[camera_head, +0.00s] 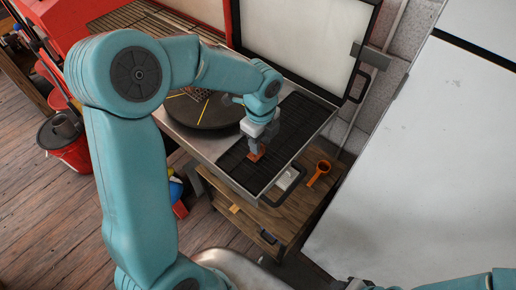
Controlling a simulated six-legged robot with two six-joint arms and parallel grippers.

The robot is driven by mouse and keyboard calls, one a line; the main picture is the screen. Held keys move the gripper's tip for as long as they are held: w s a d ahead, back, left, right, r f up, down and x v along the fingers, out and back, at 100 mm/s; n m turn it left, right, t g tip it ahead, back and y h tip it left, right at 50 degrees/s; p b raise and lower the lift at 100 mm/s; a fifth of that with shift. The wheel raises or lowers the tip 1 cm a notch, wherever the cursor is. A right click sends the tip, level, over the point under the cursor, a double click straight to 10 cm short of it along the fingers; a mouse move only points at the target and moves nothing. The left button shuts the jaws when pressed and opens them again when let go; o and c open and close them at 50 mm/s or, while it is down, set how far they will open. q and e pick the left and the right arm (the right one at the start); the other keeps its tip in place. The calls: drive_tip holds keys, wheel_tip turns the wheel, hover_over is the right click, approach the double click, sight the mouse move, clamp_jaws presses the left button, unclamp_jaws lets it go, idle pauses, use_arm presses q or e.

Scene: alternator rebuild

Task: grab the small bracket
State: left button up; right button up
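A small orange-brown piece, which looks like the small bracket (256,156), is on or just above the black ribbed mat (236,165) in the open metal cabinet. My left gripper (254,147) points down with its fingertips right at this piece and hides part of it. The fingers are too small to tell whether they are closed on it or only around it. My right arm comes in at the bottom right edge. Its grey end (362,285) is cut off by the frame, so its fingers cannot be made out.
A dark round turntable (205,112) with yellow lines sits left of the mat. The cabinet's raised lid (300,40) stands behind. An orange ring-handled part (319,172) lies on the wooden cart (290,215) below. A red bucket (66,142) is at left. The white surface (425,150) at right is clear.

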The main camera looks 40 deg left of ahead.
use_arm(q)
drive_tip(key=shift+f, duration=0.35)
clamp_jaws()
drive_tip(key=shift+r, duration=0.1)
